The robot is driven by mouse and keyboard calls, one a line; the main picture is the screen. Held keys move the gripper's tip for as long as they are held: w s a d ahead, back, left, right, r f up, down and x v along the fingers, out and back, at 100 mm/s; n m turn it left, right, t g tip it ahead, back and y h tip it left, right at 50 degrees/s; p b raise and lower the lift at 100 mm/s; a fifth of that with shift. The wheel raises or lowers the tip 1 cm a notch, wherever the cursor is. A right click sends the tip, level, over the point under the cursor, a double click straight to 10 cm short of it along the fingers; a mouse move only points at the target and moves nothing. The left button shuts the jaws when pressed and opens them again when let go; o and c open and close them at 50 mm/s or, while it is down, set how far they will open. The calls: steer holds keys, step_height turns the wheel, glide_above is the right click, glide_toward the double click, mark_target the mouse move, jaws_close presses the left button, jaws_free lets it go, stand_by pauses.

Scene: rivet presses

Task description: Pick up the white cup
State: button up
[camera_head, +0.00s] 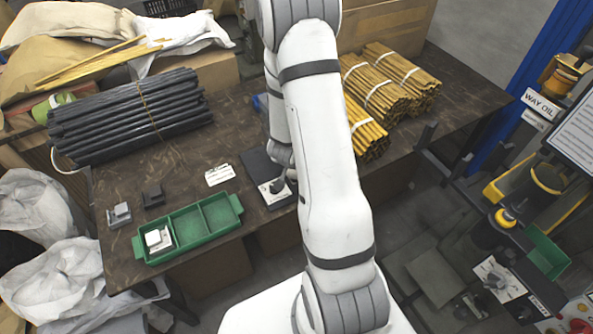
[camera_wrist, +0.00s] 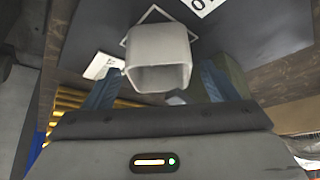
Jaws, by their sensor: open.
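The white cup (camera_wrist: 158,48) is in the upper middle of the wrist view. It is squarish, and its open end faces my wrist camera. My gripper (camera_wrist: 159,72) is open, with one blue finger left of the cup and one right of it. Gaps seem to show between the fingers and the cup walls, so I see no grip. How far the fingertips reach along the cup I cannot tell. In the head view I cannot make out the cup or the fingers; my arm covers much of the middle of the table.
The brown table (camera_head: 330,190) carries a green tray (camera_head: 205,216) with a small white block (camera_head: 158,239) in its left compartment. Black rods (camera_head: 130,115) lie at back left and yellow stick bundles (camera_head: 385,90) at right. A dark panel (camera_head: 262,172) lies beside my arm.

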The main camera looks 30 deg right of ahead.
steer(key=shift+w+d+f, duration=0.15)
steer(key=shift+f, duration=0.3)
steer(key=c, duration=1.1)
steer(key=shift+r, duration=0.15)
steer(key=shift+c, duration=0.2)
